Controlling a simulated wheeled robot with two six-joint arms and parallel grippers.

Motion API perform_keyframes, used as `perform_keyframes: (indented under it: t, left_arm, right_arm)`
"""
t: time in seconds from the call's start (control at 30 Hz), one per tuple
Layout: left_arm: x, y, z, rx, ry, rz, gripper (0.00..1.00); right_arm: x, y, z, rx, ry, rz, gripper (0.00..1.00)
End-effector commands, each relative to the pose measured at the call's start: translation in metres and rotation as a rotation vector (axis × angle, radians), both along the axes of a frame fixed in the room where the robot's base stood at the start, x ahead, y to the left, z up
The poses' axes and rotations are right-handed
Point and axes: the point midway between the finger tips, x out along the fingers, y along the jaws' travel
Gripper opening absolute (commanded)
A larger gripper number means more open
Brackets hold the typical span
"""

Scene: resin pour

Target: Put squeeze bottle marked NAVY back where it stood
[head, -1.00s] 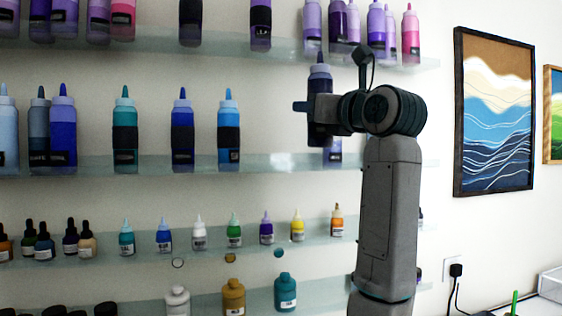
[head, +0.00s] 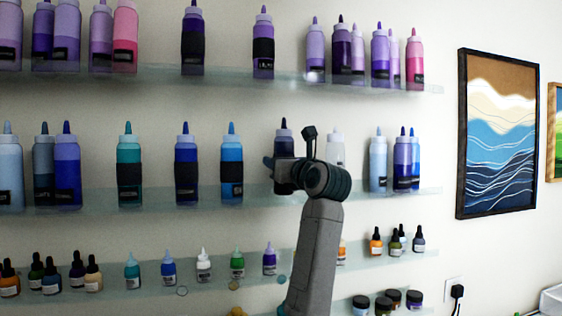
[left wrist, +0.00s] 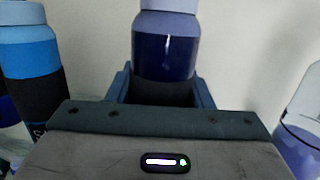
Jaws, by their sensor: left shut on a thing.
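The dark navy squeeze bottle (head: 284,147) is upright, with a pale collar and dark tip, at the middle shelf row (head: 100,215). My left gripper (head: 279,173) is shut around its dark band, and the gripper and wrist hide its lower part in the head view. In the left wrist view the navy bottle (left wrist: 165,55) stands between the two jaws (left wrist: 159,88). Its cap is about level with its neighbours' caps. I cannot tell whether its base touches the shelf. My right gripper is in neither view.
A bright blue bottle with a black band (head: 231,152) stands just left of the held bottle; it also shows in the left wrist view (left wrist: 28,55). A pale bottle (head: 336,150) stands close on the right. Small dropper bottles (head: 203,264) line the shelf below.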

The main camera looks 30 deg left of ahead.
Motion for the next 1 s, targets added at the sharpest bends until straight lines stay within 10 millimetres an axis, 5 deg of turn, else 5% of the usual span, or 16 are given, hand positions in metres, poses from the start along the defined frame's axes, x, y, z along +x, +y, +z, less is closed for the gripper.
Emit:
perform_keyframes:
  t: [0.53,0.57,0.63,1.0]
  left_arm:
    - [-0.001,0.0,-0.016,0.0,-0.001,0.001,0.24]
    - [0.0,0.0,-0.015,0.0,-0.001,0.001,0.52]
    - [-0.001,0.0,-0.014,0.0,-0.001,0.001,0.66]
    - [-0.001,0.0,-0.009,0.0,-0.001,0.001,0.68]
  right_arm:
    - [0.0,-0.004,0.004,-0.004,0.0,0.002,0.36]
    - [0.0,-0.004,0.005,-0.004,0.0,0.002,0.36]
    - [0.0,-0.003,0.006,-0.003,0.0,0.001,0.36]
    - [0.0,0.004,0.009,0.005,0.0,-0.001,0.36]
